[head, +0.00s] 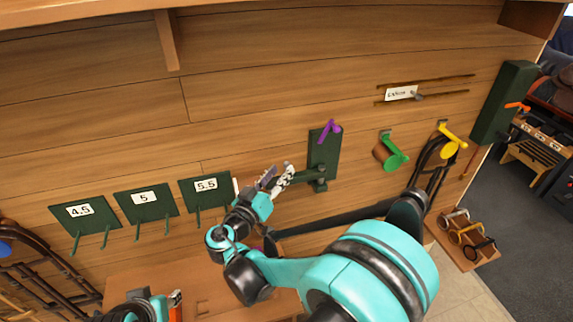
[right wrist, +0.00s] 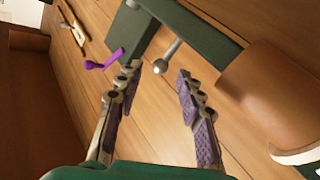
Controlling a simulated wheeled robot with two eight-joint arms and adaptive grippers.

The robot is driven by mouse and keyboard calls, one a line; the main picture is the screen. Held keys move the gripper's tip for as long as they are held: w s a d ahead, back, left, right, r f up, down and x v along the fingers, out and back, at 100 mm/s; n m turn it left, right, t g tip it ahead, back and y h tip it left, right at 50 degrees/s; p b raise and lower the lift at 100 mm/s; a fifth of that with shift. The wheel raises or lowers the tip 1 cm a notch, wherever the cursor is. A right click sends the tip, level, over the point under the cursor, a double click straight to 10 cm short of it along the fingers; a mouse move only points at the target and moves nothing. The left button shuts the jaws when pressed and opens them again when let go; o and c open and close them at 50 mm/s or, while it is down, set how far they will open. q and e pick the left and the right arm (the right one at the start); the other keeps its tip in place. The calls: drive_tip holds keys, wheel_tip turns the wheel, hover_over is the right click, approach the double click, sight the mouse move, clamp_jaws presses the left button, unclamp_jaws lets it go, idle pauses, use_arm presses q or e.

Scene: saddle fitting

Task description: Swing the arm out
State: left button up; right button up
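A dark green bracket (head: 323,160) with a purple lever (head: 329,130) is fixed to the plank wall. In the right wrist view the arm (right wrist: 195,28) crosses the top, with a pale round-ended peg (right wrist: 168,57). The open fingers (right wrist: 158,76) point toward the peg, one on each side; contact cannot be told. The purple lever (right wrist: 105,60) is left of them. My left gripper (head: 175,299) shows partly at the bottom edge; its fingers are unclear.
Green plates labelled 4.5 (head: 82,211), 5 (head: 143,198) and 5.5 (head: 205,185) carry pegs at left. A green lever (head: 394,155) and a yellow lever (head: 450,143) are to the right. A brown cylinder (right wrist: 268,88) stands close at right in the wrist view.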

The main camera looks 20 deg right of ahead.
sight(287, 165)
drive_tip(key=shift+x, duration=2.35)
clamp_jaws()
